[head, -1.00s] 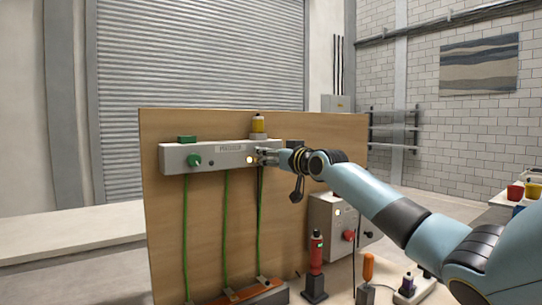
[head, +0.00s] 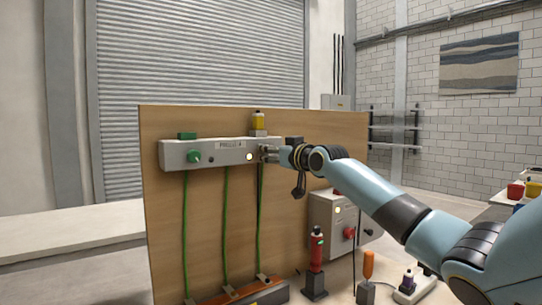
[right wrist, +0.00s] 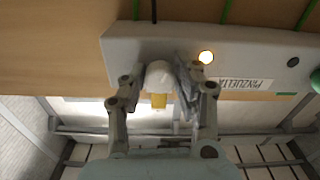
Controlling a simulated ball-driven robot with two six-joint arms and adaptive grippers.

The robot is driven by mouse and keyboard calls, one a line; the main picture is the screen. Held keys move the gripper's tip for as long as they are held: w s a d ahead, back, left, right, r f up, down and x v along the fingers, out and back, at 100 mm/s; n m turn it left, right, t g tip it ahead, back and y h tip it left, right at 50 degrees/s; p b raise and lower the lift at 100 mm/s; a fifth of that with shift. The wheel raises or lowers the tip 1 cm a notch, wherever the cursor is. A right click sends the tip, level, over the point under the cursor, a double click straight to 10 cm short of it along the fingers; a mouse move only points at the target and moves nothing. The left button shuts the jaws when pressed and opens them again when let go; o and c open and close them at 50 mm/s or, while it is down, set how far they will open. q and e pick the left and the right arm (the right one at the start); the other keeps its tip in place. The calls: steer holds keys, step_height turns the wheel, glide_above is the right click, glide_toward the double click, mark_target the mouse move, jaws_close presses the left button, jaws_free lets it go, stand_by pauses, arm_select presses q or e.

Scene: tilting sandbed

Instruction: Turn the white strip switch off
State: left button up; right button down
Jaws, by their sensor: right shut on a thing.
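A long pale grey box (head: 220,154) with a dark-lettered label is fixed across a wooden board. My right gripper (head: 264,153) is at the right part of its front. In the right wrist view my right gripper (right wrist: 164,82) is shut on a white rounded knob (right wrist: 159,73) on the box front. A lit round lamp (head: 249,156) sits beside the gripper; it also glows in the right wrist view (right wrist: 206,57). A white strip (head: 416,290) lies low at the right of the head view; its switch cannot be made out. My left gripper is not in view.
A green knob (head: 194,157) is at the box's left. A yellow-topped bottle (head: 258,121) stands on the box. Green cables hang down the wooden board (head: 205,220). Lower right are a grey box with a red knob (head: 349,232), a red bottle (head: 316,252) and an orange-handled tool (head: 368,267).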

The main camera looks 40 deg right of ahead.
steer(key=shift+d+n+b, duration=0.1)
steer(key=shift+n+b, duration=3.05)
steer(key=shift+n, duration=2.45)
steer(key=c, duration=1)
jaws_free()
steer(key=s, duration=1.2)
steer(key=shift+a, duration=0.4)
